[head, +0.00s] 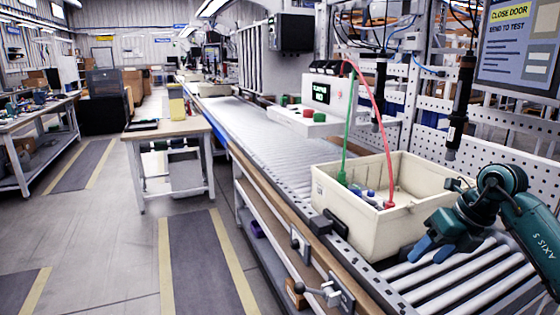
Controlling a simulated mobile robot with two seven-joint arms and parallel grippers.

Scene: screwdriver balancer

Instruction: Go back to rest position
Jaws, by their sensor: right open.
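My right gripper (430,251) is open at the lower right, with its blue fingers pointing down beside the near right side of a cream bin (335,197). I see nothing between the fingers. I cannot tell whether they touch the bin. My right arm comes in from the right edge. The bin sits on the roller conveyor (440,285). A green cable and a red cable run down into it, and small blue parts lie inside. My left gripper is not in view.
Two black screwdrivers (459,108) (380,92) hang above the conveyor. A white control box (328,95) with a display stands behind the bin. A screen (520,45) is at the upper right. A small wooden-topped table (165,128) stands left. The floor between is clear.

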